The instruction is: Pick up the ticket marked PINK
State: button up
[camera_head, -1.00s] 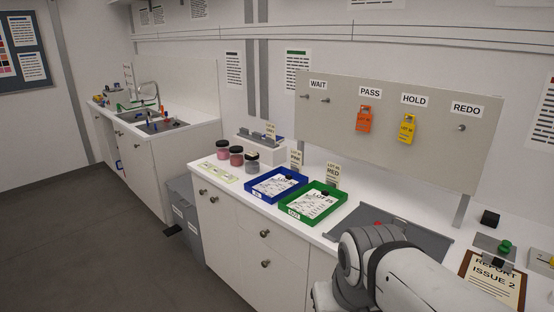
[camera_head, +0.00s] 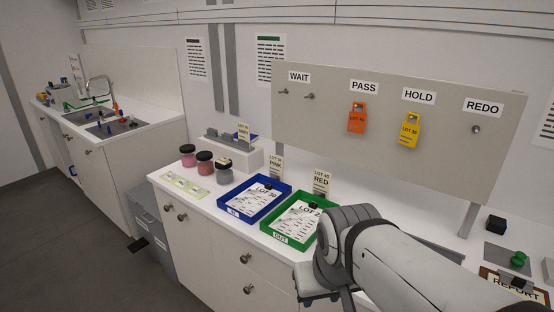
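The cream ticket marked PINK (camera_head: 276,166) stands upright at the back of the counter, behind the blue tray. Its lower part is hidden by the tray. A similar ticket marked RED (camera_head: 321,182) stands to its right behind the green tray. A third cream ticket (camera_head: 243,134) stands farther left by a white block; its wording is too small to read. My arm reaches in from the lower right, and its wrist overlaps the green tray's right side in the picture. The fingers of my gripper do not show, and I see nothing held.
The blue tray (camera_head: 233,212) and green tray (camera_head: 279,239) hold papers. Several lidded jars (camera_head: 205,163) stand left of them, behind a pale strip (camera_head: 186,187). A pegboard (camera_head: 440,130) carries an orange tag (camera_head: 357,119) and a yellow tag (camera_head: 409,131).

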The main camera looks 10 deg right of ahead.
aim_at(276, 162)
jog(key=u, duration=1.75)
jog(key=i, duration=2.4)
jog(key=z, duration=2.25)
jog(key=k, duration=0.1)
jog(key=z, duration=0.9)
